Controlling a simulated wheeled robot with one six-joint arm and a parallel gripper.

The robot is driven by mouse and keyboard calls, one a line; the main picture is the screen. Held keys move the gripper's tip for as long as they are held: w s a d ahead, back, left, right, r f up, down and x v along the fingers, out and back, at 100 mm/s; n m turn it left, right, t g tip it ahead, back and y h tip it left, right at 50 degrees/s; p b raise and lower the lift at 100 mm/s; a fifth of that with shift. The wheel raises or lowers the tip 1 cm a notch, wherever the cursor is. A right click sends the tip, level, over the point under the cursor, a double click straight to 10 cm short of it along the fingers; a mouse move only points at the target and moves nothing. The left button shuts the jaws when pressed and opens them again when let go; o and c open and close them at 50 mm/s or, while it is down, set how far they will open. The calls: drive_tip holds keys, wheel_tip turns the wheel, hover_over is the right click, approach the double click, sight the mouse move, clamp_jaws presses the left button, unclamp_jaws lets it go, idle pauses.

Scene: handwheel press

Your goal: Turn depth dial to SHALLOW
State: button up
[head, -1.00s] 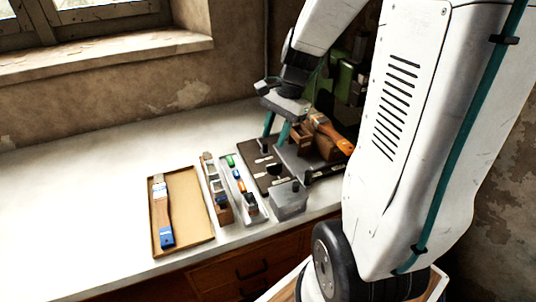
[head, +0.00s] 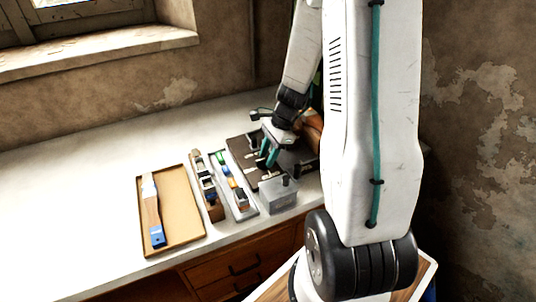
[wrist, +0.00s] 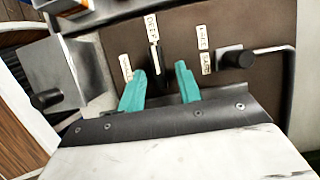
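The depth dial (wrist: 155,62) is a dark upright bar with a pale line, on a brown panel (wrist: 180,40) in the wrist view. Its pointed line lies toward a label reading DEEP (wrist: 152,27); another small label (wrist: 126,67), too blurred to read, is to its left. My gripper (wrist: 161,70) is open, with teal fingertips on either side of the dial, the left one closer. I see no clear contact. In the head view my gripper (head: 268,156) is low over the dark base plate (head: 240,149); the dial is not clear there.
A black knob (wrist: 237,58) sits right of the fingers, by two more labels. A grey box with a knob (head: 278,196) stands at the plate's front. The far-left bench is clear.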

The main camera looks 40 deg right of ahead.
clamp_jaws()
drive_tip(key=shift+n, duration=0.3)
drive_tip(key=n, duration=0.1)
drive_tip(key=n+g, duration=0.1)
drive_tip(key=n, duration=0.1)
drive_tip(key=shift+w+n+g, duration=0.25)
drive_tip(key=shift+n+g, duration=0.05)
drive_tip(key=shift+n, duration=0.1)
drive_tip(key=n, duration=0.1)
drive_tip(key=n+g, duration=0.1)
drive_tip(key=n, duration=0.2)
drive_tip(key=shift+w+a+g, duration=0.15)
drive_tip(key=shift+w+g, duration=0.1)
drive_tip(key=shift+g, duration=0.15)
drive_tip(key=n, duration=0.2)
drive_tip(key=n+g+h, duration=0.1)
drive_tip(key=n, duration=0.2)
drive_tip(key=shift+w+a, duration=0.15)
drive_tip(key=shift+w, duration=0.05)
drive_tip(key=shift+w+a+n+g+h, duration=0.1)
drive_tip(key=shift+n+g+h, duration=0.3)
drive_tip(key=shift+n, duration=0.75)
drive_tip(key=shift+a+n+g+h, duration=0.1)
drive_tip(key=shift+n+h, duration=0.5)
drive_tip(key=shift+n, duration=0.55)
